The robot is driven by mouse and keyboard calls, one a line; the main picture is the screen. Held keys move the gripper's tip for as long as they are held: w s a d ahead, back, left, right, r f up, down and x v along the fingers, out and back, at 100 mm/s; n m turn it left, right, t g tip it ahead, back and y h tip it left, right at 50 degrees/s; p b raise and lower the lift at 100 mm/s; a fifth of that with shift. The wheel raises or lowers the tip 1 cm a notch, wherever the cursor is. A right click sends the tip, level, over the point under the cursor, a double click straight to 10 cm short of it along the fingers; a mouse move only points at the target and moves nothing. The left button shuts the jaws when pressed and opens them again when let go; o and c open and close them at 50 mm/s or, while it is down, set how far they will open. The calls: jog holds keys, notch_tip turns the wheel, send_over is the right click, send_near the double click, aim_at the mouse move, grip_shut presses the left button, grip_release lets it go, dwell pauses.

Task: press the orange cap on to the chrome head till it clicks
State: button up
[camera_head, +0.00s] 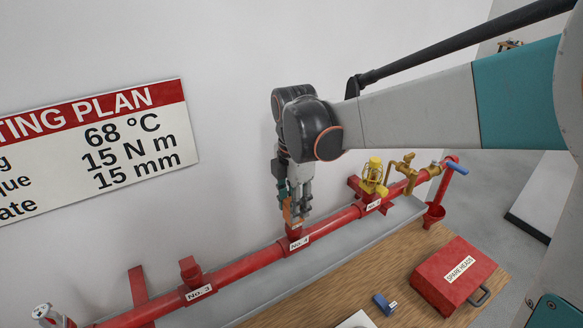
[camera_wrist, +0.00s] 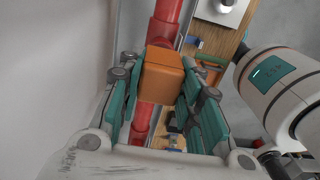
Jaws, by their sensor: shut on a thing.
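The orange cap (camera_head: 289,213) is between the fingers of my gripper (camera_head: 293,208), right above the red outlet marked No. 4 on the pipe. In the wrist view the orange cap (camera_wrist: 162,76) fills the gap between the two teal-sided fingers of my gripper (camera_wrist: 160,82). No chrome head shows under the cap; the cap and fingers hide that spot, so I cannot tell whether they touch. A chrome fitting (camera_head: 43,312) shows at the bottom left of the head view, partly cut off by the frame edge.
The red pipe (camera_head: 245,264) runs along the wall. A yellow caged head (camera_head: 373,176) and brass valve (camera_head: 405,172) stand to the right of my gripper. The wooden bench (camera_head: 330,290) carries a red SPARE HEADS case (camera_head: 459,278) and a small blue object (camera_head: 383,304).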

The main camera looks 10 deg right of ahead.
jog(key=o, duration=1.2)
jog(key=shift+r, duration=0.1)
jog(key=shift+s+r+p, duration=0.1)
jog(key=shift+r+p, duration=2.5)
jog(key=shift+r, duration=1.3)
jog(key=shift+f, duration=0.1)
